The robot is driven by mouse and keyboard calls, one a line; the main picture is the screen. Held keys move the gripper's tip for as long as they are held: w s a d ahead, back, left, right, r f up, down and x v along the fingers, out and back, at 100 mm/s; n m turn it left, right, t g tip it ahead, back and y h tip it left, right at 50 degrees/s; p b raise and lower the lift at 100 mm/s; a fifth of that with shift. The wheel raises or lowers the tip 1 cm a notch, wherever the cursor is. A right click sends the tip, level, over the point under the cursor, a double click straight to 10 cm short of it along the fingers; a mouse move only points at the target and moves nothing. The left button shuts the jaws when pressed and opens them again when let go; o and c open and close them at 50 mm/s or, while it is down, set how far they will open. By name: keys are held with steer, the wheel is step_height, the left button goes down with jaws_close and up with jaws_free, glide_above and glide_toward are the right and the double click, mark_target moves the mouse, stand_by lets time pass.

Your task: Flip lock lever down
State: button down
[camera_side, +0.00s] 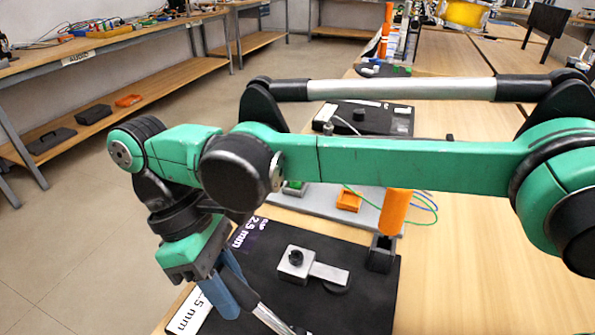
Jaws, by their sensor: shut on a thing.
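A grey metal block with a flat arm and a black knob (296,262) lies on the black pad (365,315); it looks like the lock and its lever. The flat arm points right and lies low, over a small dark round part. My gripper (222,285) is at the lower left, left of the block and apart from it in the picture. It is shut on a blue and silver tool-like thing (220,300). A silver shaft slants down to the right from it and runs toward the bottom edge. The fingertips are partly hidden by the blue part.
An orange-handled tool (394,212) stands upright in a black holder (381,254) at the pad's right edge. The wooden table (460,260) is clear on the right.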

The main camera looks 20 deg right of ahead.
mark_target(258, 305)
steer(key=c, duration=0.6)
jaws_free()
steer(key=shift+r, duration=0.1)
steer(key=shift+s+d+r+t+y, duration=0.5)
steer(key=shift+t+y, duration=0.2)
steer(key=shift+s+d+r+t+y, duration=0.55)
steer(key=shift+s+d+t+y, duration=0.15)
steer(key=shift+t+y, duration=0.2)
step_height(258, 305, up, 11)
steer(key=d, duration=0.1)
steer(key=shift+w+d+r+m+t, duration=0.1)
steer(key=shift+w+d+m+t, duration=1)
steer(key=shift+d, duration=3)
steer(key=shift+w+d+r+m+t, duration=0.1)
steer(key=shift+d+m+t, duration=1.35)
steer(key=shift+d+m, duration=1.9)
steer(key=shift+w+d+m+t, duration=0.6)
steer(key=shift+d+m+t, duration=0.55)
steer(key=shift+d, duration=3.7)
